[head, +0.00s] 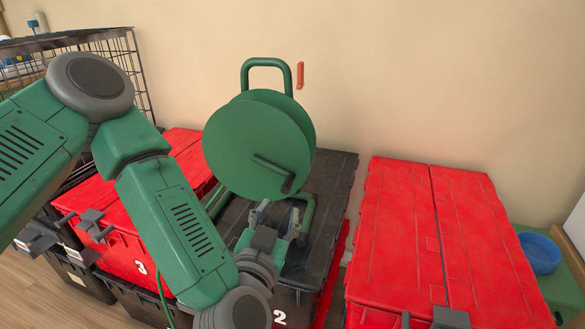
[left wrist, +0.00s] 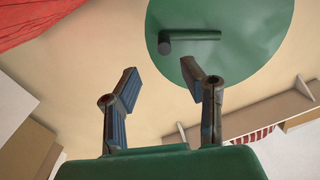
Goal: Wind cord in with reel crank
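The green cord reel (head: 255,150) stands upright on a black-lidded tote (head: 335,185), with a tubular green frame and a top handle. Its crank (head: 273,172) is a short green arm ending in a dark knob, on the disc face toward me. The crank (left wrist: 195,37) also shows in the left wrist view on the green disc (left wrist: 240,65). My left gripper (head: 275,214) is just below the crank, fingers spread. In the left wrist view the gripper (left wrist: 162,85) is open and empty, with the crank beyond its fingertips. My right gripper is not in view.
Red-lidded totes (head: 405,235) stand to the right and left of the reel's tote. A wire cage (head: 120,50) is at the back left. A blue bowl (head: 540,252) sits at the far right. An orange item (head: 300,75) shows behind the reel handle.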

